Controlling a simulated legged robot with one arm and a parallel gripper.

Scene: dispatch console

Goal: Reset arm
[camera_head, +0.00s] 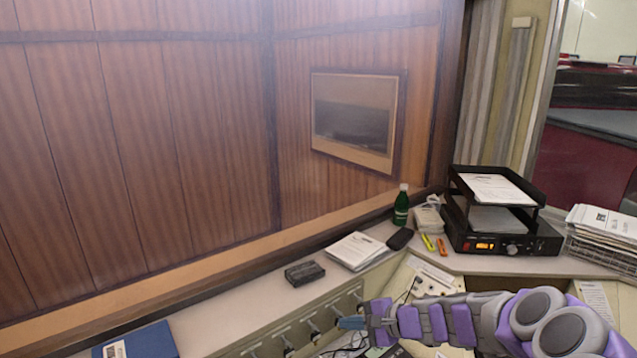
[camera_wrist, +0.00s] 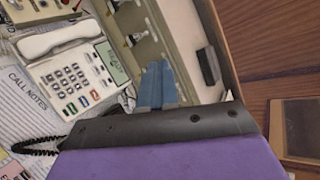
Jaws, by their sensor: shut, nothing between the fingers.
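My arm (camera_head: 440,322) is purple and grey and reaches in from the lower right of the head view, low over the console. My gripper (camera_head: 350,322) points left, in front of the console panel with its row of hooks or switches (camera_head: 314,330). In the wrist view the blue fingers of my gripper (camera_wrist: 158,82) are together with nothing between them. The arm hides part of the desk beneath it.
A white phone (camera_wrist: 75,70) and a call notes sheet (camera_wrist: 25,105) lie beside the gripper. On the ledge are a dark box (camera_head: 304,273), papers (camera_head: 355,251), a green bottle (camera_head: 401,206) and a black tray unit (camera_head: 500,240). A blue binder (camera_head: 150,342) lies lower left.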

